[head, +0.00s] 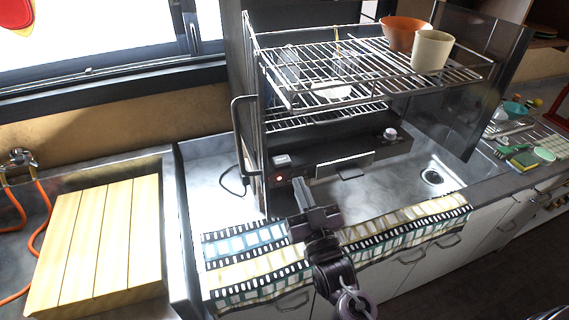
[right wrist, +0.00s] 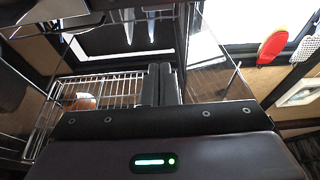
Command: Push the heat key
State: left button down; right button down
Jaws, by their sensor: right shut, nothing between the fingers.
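A dark control panel (head: 325,168) runs along the front of the metal rack unit. On it are a pale key or knob (head: 281,160) at the left, a small red-lit spot (head: 279,179) below it, and a round knob (head: 390,134) at the right. No label is readable, so I cannot tell which is the heat key. My right gripper (head: 299,182) is shut and empty, its fingertips in front of the panel, just right of the red spot in the picture. I cannot tell whether they touch. Its closed fingers also show in the right wrist view (right wrist: 160,70). My left gripper is not in view.
The wire rack (head: 370,75) above holds an orange bowl (head: 402,32) and a cream cup (head: 431,50). A vertical handle (head: 240,135) stands at the unit's left. A patterned runner (head: 425,215) lies along the counter's front. A slatted wooden board (head: 95,245) is at left.

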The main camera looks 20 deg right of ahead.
jog(key=shift+w, duration=0.1)
notch_tip(320, 180, up, 4)
jog(key=p, duration=0.4)
send_over(286, 170)
notch_tip(286, 170, down, 4)
jog(key=shift+r+p, duration=0.1)
jog(key=shift+p, duration=0.4)
jog(key=shift+f, duration=0.55)
